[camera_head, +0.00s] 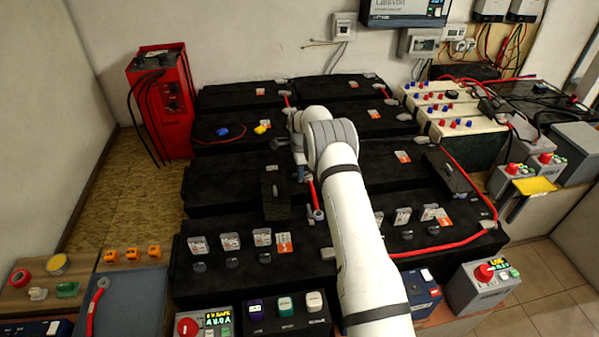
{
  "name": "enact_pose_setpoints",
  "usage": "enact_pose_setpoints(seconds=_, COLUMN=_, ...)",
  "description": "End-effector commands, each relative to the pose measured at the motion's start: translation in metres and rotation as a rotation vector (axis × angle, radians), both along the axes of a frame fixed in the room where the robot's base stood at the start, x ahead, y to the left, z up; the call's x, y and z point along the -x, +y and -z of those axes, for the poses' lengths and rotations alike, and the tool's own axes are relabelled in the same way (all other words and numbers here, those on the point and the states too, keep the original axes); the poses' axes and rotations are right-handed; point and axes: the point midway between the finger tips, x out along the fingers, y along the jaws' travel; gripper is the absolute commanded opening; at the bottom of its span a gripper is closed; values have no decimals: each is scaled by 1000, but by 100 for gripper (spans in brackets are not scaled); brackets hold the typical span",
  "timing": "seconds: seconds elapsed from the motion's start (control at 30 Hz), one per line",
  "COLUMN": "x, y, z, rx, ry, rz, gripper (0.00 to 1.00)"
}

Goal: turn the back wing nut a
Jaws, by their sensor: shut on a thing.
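My white arm reaches from the bottom of the picture to the back rows of black batteries. My gripper (299,172) points down at the battery terminals between the left and right batteries in the middle rows. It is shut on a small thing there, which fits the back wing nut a. The nut itself is too small and too covered by the jaws and wrist to make out. A red cable (316,195) runs from just beside the gripper toward the viewer, down to a terminal on the nearer battery.
A loose black block (275,195) stands on the left battery close to my gripper. Another black block (447,172) stands at right, near a long red cable (462,166). A red charger (163,100) stands at back left.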

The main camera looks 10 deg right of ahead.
Motion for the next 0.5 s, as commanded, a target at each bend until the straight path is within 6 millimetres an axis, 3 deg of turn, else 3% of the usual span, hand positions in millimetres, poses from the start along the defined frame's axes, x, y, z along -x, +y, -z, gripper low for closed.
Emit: enact_pose_setpoints(seconds=0.5, x=-1, y=0, z=3, rx=-1, ry=-4, rz=-418, gripper=0)
